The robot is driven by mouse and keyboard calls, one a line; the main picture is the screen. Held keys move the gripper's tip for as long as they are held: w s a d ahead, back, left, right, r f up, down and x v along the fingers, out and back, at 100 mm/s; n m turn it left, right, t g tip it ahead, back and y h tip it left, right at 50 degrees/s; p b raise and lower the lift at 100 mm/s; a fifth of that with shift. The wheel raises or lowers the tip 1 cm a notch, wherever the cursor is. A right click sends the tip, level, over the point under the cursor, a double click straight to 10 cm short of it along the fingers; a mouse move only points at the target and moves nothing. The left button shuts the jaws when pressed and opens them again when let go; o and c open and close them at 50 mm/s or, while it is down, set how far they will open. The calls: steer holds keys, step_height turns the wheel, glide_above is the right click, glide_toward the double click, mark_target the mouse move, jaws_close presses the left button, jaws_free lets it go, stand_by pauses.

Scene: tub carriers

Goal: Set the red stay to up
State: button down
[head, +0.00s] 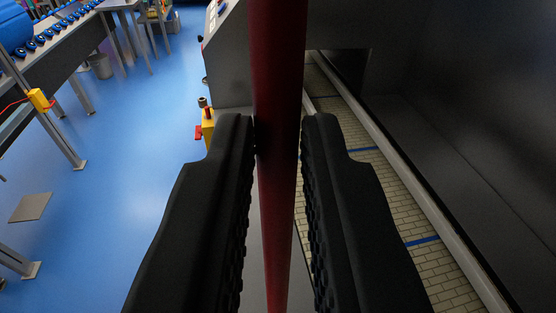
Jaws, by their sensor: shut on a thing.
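The red stay (277,60) is a long dark-red bar. It runs from the top edge of the head view down to the bottom edge, close to upright in the picture. My gripper (278,138) has its two black ridged fingers on either side of the bar and is shut on it. Both ends of the stay lie outside the view, so I cannot see what it joins to.
A large dark panel (470,110) fills the right side. A pale brick-patterned strip (385,185) runs below it. A grey machine (228,60) stands behind the stay, with a yellow box (208,128) beside it. Blue floor (130,150) lies open at left, near a conveyor table (45,70).

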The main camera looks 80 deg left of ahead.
steer(key=shift+y, duration=0.8)
steer(key=shift+w+v, duration=0.2)
steer(key=shift+v, duration=0.85)
steer(key=shift+w+v, duration=0.25)
steer(key=shift+v, duration=0.75)
steer(key=shift+s+d+f, duration=0.1)
steer(key=shift+f, duration=0.1)
steer(key=c, duration=1.4)
jaws_free()
steer(key=v, duration=1.7)
steer(key=shift+s, duration=0.2)
